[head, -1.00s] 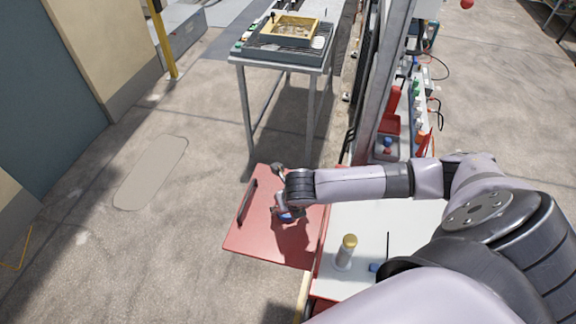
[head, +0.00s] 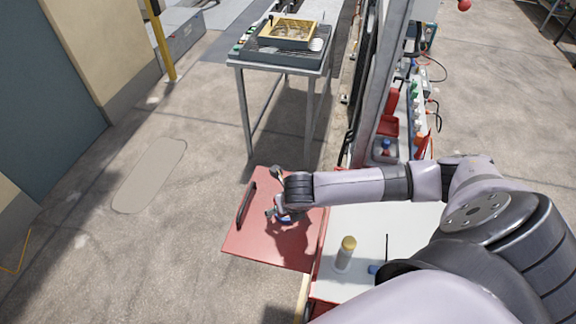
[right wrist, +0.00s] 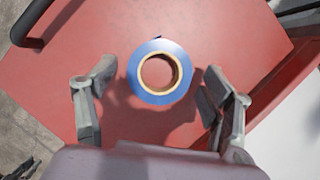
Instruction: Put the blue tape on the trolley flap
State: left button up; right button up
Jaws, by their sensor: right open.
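The blue tape (right wrist: 160,92) is a roll with a tan core. In the right wrist view it lies flat on the red trolley flap (right wrist: 95,40), which shows through its hole. My right gripper (right wrist: 155,95) is open, with one finger on each side of the roll and a gap on both sides. In the head view the right gripper (head: 278,208) is low over the red flap (head: 262,240), and only a sliver of the blue tape (head: 284,218) shows beneath it. My left gripper is out of view.
The flap has a dark handle (head: 246,204) at its outer edge. The white trolley top (head: 345,285) beside it holds a bottle with a gold cap (head: 347,250). A metal table (head: 285,62) with a yellow-framed box stands behind. Bare floor lies to the left.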

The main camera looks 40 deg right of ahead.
jog(key=v, duration=1.2)
jog(key=shift+b, duration=0.45)
